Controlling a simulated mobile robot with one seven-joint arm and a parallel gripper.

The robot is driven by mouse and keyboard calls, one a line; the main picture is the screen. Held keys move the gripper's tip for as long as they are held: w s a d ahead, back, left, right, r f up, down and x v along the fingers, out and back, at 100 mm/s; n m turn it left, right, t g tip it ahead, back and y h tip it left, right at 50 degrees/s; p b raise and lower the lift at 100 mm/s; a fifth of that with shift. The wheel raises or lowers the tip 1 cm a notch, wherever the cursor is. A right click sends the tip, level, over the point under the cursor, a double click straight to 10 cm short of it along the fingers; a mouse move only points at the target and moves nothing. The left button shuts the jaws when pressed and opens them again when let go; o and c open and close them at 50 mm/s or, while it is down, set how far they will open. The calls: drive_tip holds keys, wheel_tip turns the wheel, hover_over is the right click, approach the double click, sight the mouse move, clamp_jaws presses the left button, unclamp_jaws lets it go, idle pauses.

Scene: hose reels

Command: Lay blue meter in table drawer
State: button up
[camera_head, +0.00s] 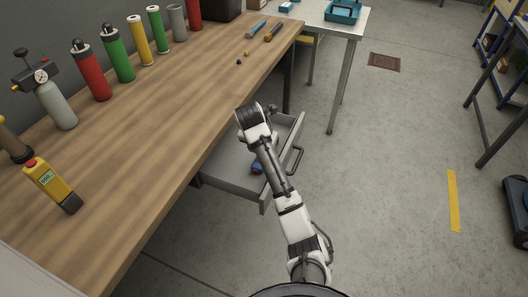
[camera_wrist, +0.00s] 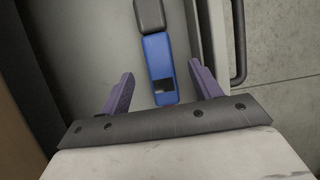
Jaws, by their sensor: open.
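The blue meter (camera_wrist: 159,68) lies on the bottom of the open table drawer, with its dark end (camera_wrist: 149,15) pointing away from my gripper in the wrist view. In the head view, a small part of the blue meter (camera_head: 257,167) shows beside my arm; the rest is hidden. The drawer (camera_head: 228,172) is pulled out from under the wooden table. My gripper (camera_wrist: 162,85) is open, with its two purple fingers spread on either side of the near end of the meter. Neither finger visibly touches it.
The wooden table (camera_head: 150,120) carries a yellow meter (camera_head: 52,184), a row of several cylinders and some small tools. The drawer handle (camera_head: 294,160) is on its outer side. A second table (camera_head: 345,20) stands behind. The floor at right is mostly clear.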

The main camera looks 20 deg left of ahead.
drive_tip(key=p+v, duration=0.3)
drive_tip(key=v, duration=0.6)
drive_tip(key=shift+r+p, duration=0.2)
drive_tip(key=shift+p, duration=0.15)
